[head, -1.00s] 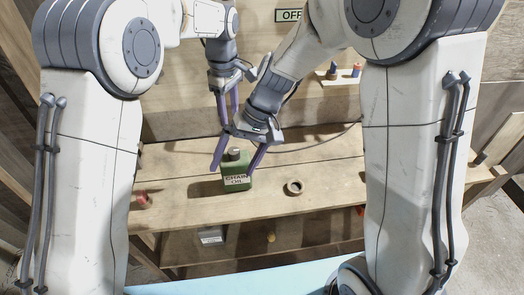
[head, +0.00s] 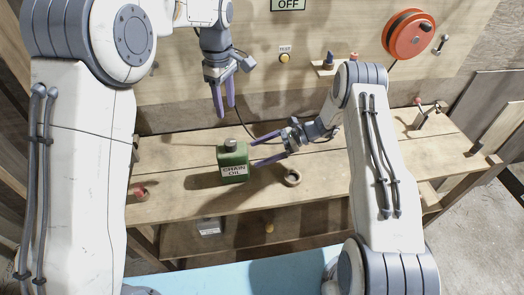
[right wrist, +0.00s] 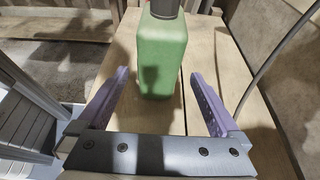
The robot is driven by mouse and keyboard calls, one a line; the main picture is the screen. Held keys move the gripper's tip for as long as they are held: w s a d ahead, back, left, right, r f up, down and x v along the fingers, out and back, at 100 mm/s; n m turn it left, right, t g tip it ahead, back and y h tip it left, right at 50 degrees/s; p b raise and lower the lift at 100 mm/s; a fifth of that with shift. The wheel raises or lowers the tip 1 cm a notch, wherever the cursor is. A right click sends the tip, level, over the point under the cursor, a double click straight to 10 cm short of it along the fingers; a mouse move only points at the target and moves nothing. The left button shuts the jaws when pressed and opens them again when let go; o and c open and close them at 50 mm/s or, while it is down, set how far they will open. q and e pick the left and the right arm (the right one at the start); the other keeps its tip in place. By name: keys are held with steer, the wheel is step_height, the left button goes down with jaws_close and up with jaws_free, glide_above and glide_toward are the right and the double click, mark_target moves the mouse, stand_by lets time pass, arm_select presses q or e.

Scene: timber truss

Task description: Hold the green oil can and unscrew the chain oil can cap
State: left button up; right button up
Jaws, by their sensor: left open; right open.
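The green oil can (head: 232,163) stands upright on the wooden bench, with a "CHAIN OIL" label on its front and a dark grey cap (head: 231,144) on top. My left gripper (head: 223,108) is open, pointing down above and behind the can, apart from it. My right gripper (head: 257,152) is open at the can's right side, its fingers pointing at the can. In the right wrist view the can (right wrist: 162,60) is ahead, between the lines of the two open fingers (right wrist: 160,95); the cap is cut by the top edge. Neither gripper holds anything.
A tape-like ring (head: 292,177) lies on the bench right of the can, close below my right gripper. A red item (head: 139,192) lies at the bench's left. An orange reel (head: 409,34) hangs on the back board. The lower shelf holds a small box (head: 209,228).

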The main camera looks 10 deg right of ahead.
mark_target(233, 162)
steer(key=x, duration=1)
steer(key=shift+f, duration=0.1)
jaws_close()
stand_by(1.0)
